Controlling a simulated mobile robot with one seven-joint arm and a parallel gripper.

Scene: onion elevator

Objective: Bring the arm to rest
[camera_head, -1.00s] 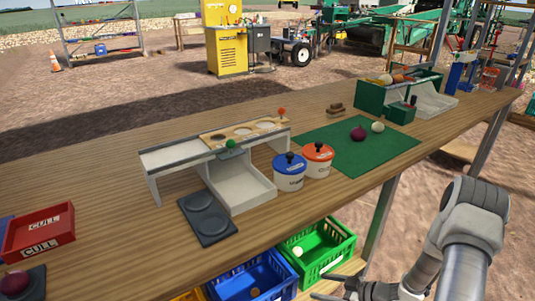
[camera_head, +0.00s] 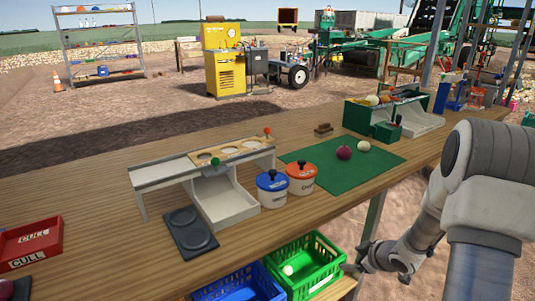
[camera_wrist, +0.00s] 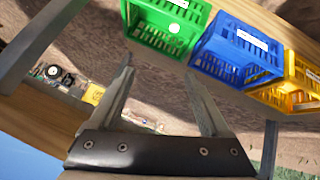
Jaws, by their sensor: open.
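My arm (camera_head: 478,190) reaches in from the right of the head view, in front of the table's near edge. My gripper (camera_wrist: 158,85) is open in the wrist view, with nothing between its two fingers. In the head view the gripper's fingers are small and partly hidden by the crate area, near the green crate (camera_head: 303,268). The wrist view is tilted; the green crate (camera_wrist: 168,22), a blue crate (camera_wrist: 235,48) and a yellow crate (camera_wrist: 300,80) lie beyond the fingertips.
The wooden table (camera_head: 110,235) holds a sizing stand (camera_head: 205,165), a blue-lidded pot (camera_head: 272,190), an orange-lidded pot (camera_head: 301,178), a red cull bin (camera_head: 32,243) and a green mat (camera_head: 322,185). A red onion (camera_head: 344,152) and a white onion (camera_head: 363,145) lie on the mat.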

